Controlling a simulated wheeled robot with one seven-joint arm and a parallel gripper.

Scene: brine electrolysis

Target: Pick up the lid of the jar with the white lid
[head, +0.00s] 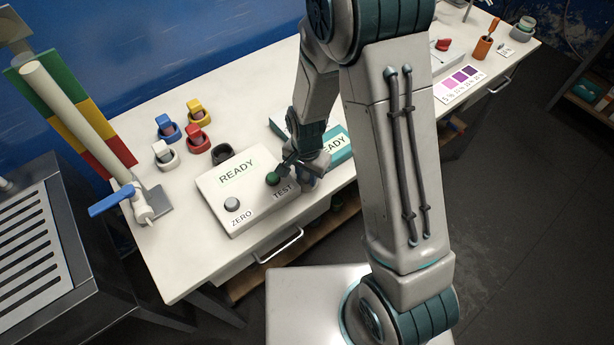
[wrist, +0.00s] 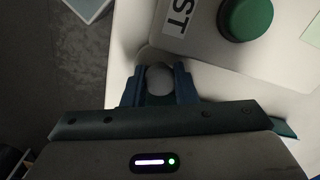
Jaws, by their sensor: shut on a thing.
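My gripper (wrist: 158,86) is shut on a small pale grey rounded thing (wrist: 158,77), seen from above between the two blue fingers. I cannot tell whether this is the white lid. In the head view my gripper (head: 308,177) is low beside the right edge of the box marked READY, close to its green TEST button (head: 272,179). The held thing is mostly hidden there by the gripper. A small grey-green jar-like container (head: 522,30) stands at the far right end of the table. No jar with a white lid shows clearly.
The READY box (head: 225,188) also has a grey ZERO button (head: 231,204). Several coloured ring-like pieces, including a red one (head: 198,138), stand behind it. A teal box (head: 341,146) lies behind my gripper. A colour chart (head: 460,84) and orange holder (head: 482,48) are at right.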

